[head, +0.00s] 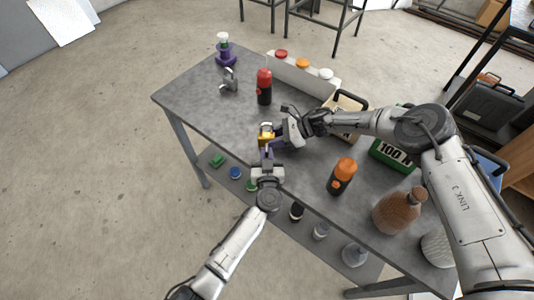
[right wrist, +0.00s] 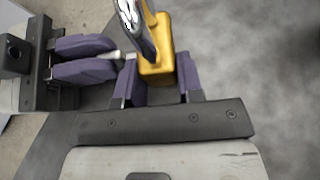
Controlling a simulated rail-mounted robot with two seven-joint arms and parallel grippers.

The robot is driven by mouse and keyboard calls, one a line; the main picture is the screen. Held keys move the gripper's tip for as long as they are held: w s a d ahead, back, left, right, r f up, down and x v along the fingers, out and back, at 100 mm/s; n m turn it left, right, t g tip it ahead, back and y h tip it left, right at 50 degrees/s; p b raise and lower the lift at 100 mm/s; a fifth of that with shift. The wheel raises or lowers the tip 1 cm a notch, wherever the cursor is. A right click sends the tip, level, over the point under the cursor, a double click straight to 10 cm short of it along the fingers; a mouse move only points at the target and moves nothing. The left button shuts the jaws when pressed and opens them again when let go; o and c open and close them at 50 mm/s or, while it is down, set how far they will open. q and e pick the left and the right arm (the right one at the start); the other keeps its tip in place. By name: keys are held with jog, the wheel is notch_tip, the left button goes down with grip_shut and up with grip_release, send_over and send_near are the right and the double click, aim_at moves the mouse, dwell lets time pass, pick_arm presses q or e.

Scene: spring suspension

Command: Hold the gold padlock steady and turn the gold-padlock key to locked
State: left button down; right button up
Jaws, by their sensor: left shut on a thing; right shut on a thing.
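The gold padlock (head: 266,137) stands near the table's left front edge, with its silver shackle. It also shows in the right wrist view (right wrist: 158,65). My right gripper (right wrist: 158,80) is shut on its body, a purple finger on each side; the head view shows this gripper (head: 274,138) reaching in from the right. My left gripper (head: 267,155) comes from the front. In the right wrist view its purple fingers (right wrist: 112,57) are closed together on the small pale key (right wrist: 117,55), beside the padlock. Most of the key is hidden, and its turn angle cannot be told.
A red-and-black bottle (head: 264,87) stands behind the padlock, with a grey metal part (head: 229,80) to its left. An orange-capped bottle (head: 341,176) and a brown bottle (head: 398,210) stand to the right. A lower shelf (head: 325,245) holds several small items.

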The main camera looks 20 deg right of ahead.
jog(key=shift+d+f, duration=0.1)
jog(key=shift+f, duration=0.05)
pick_arm(q)
jog(key=c, duration=1.2)
grip_release()
jog(key=shift+o, duration=0.2)
jog(key=v, duration=1.2)
pick_arm(e)
jog(key=o, duration=0.8)
